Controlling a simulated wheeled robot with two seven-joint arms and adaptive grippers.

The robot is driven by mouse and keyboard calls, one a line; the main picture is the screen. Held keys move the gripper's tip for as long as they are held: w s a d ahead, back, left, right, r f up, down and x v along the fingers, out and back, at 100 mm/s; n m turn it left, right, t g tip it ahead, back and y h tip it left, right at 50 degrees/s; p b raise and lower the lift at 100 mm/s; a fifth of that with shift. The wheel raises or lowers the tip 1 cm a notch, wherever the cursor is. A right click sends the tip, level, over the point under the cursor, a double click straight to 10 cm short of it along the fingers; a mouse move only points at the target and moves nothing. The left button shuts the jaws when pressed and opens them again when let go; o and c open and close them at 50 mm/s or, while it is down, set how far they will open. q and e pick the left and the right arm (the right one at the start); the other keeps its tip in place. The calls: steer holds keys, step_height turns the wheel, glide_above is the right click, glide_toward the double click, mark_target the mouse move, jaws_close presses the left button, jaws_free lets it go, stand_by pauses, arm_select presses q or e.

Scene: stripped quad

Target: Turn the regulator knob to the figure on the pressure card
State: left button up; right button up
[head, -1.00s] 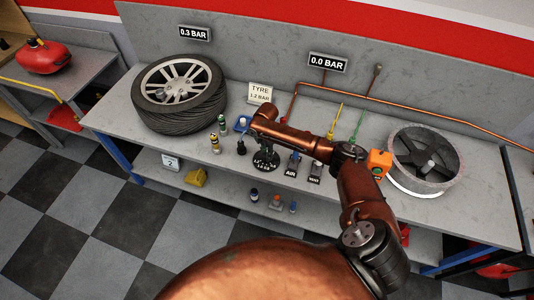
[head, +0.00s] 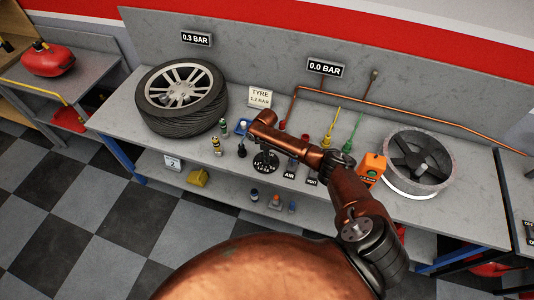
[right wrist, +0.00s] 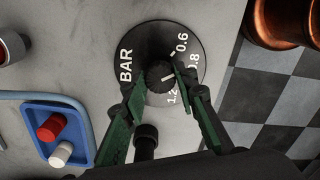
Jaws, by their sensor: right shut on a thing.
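The pressure card (head: 260,97) stands at the back of the bench and reads "TYRE 1.2 BAR". The regulator dial (head: 264,167) is at the bench's front edge. In the right wrist view the black dial plate (right wrist: 128,62) shows BAR, 0.6, 0.8 and 1.2. Its ribbed knob (right wrist: 158,82) has a white mark towards the right side; the exact figure it meets is unclear. My right gripper (right wrist: 166,88) is shut on the knob, one green finger at each side. In the head view my right gripper (head: 264,148) is small and partly hidden by the wrist. My left gripper is out of view.
A tyre (head: 205,118) lies left on the bench; a fan-like drum (head: 420,160) stands right. Wall displays read 0.3 BAR (head: 196,39) and 0.0 BAR (head: 325,68). A blue tray (right wrist: 45,108) with red and white pieces is beside the dial. An orange box (head: 371,168) stands near my forearm.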

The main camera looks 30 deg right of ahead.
steer(key=m+p, duration=0.2)
steer(key=m, duration=0.1)
steer(key=m+p, duration=0.2)
steer(key=shift+w+a+r+m, duration=0.1)
steer(key=shift+r+m, duration=0.1)
steer(key=shift+m, duration=0.2)
steer(key=m+p, duration=0.2)
steer(key=m, duration=0.3)
steer(key=shift+p, duration=0.35)
steer(key=m+p, duration=0.1)
steer(key=m, duration=0.3)
steer(key=shift+m, duration=0.3)
steer(key=shift+w+m+p, duration=0.1)
steer(key=shift+m+p, duration=0.45)
steer(key=shift+m, duration=1.05)
steer(key=o, duration=1.1)
steer(key=shift+f, duration=0.15)
steer(key=shift+o, duration=0.2)
